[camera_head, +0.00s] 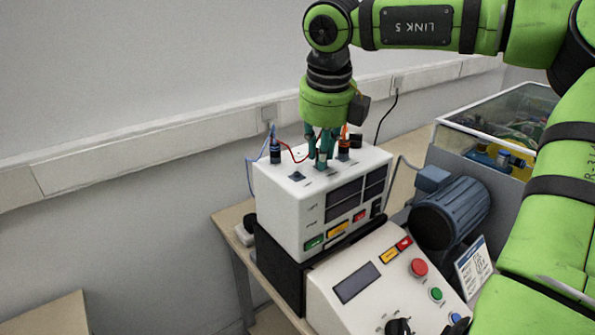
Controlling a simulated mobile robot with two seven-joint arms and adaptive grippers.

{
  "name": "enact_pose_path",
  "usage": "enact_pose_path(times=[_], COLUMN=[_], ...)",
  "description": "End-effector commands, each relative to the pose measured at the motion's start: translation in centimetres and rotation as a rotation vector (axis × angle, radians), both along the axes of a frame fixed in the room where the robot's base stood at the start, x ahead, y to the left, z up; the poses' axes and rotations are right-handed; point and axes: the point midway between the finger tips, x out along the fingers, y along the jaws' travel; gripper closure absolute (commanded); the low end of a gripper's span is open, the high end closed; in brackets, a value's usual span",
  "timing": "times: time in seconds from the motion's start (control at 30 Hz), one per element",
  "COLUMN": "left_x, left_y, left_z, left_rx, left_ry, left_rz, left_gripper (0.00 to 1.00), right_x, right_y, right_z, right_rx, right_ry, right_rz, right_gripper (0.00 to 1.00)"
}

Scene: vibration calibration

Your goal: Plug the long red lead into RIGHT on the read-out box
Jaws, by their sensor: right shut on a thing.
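The white read-out box (283,208) stands on a black block on the bench, with dark displays and coloured buttons on its front. My right gripper (322,160) points down at the box's top and is shut, its teal fingers close above or at the top's middle. The red lead (292,154) runs from the left to these fingers; the plug they hold is mostly hidden. A dark plug with a blue cable (275,153) stands upright at the top's left. Another dark plug with an orange lead (344,149) stands right of the fingers. The socket labels are too small to read. My left gripper is out of view.
A sloped control panel (350,265) with a red button and knobs stands in front of the box. A blue motor (452,210) and a clear-covered case (500,115) are to the right. The wall with a white trunking (150,143) is behind. A dark opening (297,176) shows on the box's top.

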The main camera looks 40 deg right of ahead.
Motion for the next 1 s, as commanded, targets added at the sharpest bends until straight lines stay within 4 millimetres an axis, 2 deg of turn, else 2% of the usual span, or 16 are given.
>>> enact_pose_path(times=[0.47,0.5,0.53,0.57,1.0], left_x=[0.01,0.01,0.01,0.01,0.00], left_y=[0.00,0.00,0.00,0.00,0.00], left_z=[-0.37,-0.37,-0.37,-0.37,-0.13], left_rx=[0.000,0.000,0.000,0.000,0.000], left_ry=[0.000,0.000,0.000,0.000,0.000], left_rz=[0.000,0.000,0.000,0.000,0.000], left_gripper=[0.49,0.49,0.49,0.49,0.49], right_x=[0.09,0.09,0.09,0.08,-0.01], right_y=[-0.03,-0.03,-0.03,-0.03,0.07], right_z=[-0.05,-0.05,-0.05,-0.05,0.32], right_rx=[0.000,0.000,0.000,0.000,0.000], right_ry=[-0.002,-0.002,-0.002,-0.002,0.000], right_rz=[-0.069,-0.069,-0.069,-0.068,-0.065], right_gripper=[1.00,0.66,0.54,0.50,0.50])
